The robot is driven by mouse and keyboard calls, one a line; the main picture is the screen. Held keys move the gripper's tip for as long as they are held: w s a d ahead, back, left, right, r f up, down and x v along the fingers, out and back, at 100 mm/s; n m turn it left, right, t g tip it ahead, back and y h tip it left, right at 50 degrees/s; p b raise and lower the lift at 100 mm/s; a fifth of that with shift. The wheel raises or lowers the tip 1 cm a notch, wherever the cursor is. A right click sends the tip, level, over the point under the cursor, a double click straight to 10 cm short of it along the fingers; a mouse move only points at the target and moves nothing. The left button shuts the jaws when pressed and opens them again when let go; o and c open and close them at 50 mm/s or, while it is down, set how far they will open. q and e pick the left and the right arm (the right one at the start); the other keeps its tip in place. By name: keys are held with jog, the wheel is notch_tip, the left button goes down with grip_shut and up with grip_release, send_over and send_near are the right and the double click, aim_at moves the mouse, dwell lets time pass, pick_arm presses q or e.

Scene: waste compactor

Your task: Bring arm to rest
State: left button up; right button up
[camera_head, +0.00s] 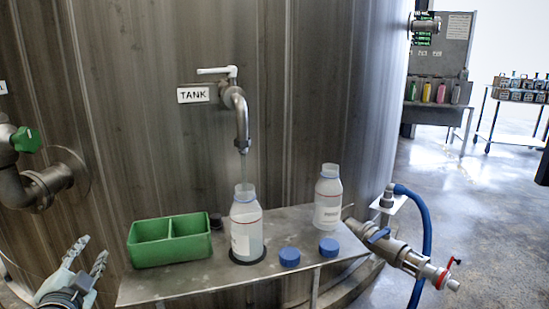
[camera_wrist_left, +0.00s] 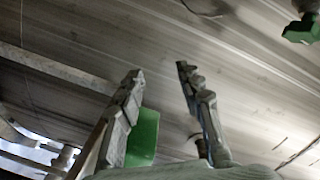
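My left gripper (camera_head: 87,252) is at the lower left in the head view, left of the green tray and apart from it. In the left wrist view its two fingers (camera_wrist_left: 158,72) are spread, with nothing held between them. The tank wall (camera_wrist_left: 225,70) fills the background there. Part of the green tray (camera_wrist_left: 143,138) shows beside the left finger. In the head view I do not see my right gripper.
A metal shelf (camera_head: 190,278) holds the two-compartment green tray (camera_head: 170,255), two white bottles (camera_head: 247,232) (camera_head: 328,205) and two blue caps (camera_head: 289,257) (camera_head: 328,247). One bottle stands under the tank tap (camera_head: 241,115). A green-handled valve (camera_head: 26,140) is at left, a blue hose (camera_head: 425,235) at right.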

pick_arm(q)
jog(key=s+d+f+n+g, duration=0.25)
jog(key=s+f, duration=0.25)
jog(key=f, duration=0.4)
jog(key=s+d+f+n+g, duration=0.15)
jog(key=s+f+g, duration=0.3)
jog(key=f, duration=0.45)
jog(key=s+d+f+n+g+h+p, duration=0.1)
jog(key=s+d+f+g, duration=0.2)
jog(key=s+f, duration=0.3)
jog(key=s+d+f+n+g+h, duration=0.1)
jog(key=s+d+f, duration=0.5)
jog(key=s, duration=0.6)
jog(key=g+h, duration=0.1)
jog(key=g, duration=0.1)
jog(key=shift+d+f+n+g+p, duration=0.2)
jog(key=shift+d+n+g+p, duration=0.1)
jog(key=shift+p, duration=0.1)
pick_arm(e)
jog(key=shift+g, duration=0.9)
jog(key=s+d+f, duration=0.1)
jog(key=f, duration=0.1)
jog(key=s+d+f, duration=0.1)
jog(key=s, duration=0.1)
jog(key=shift+f, duration=0.4)
dwell(1.4)
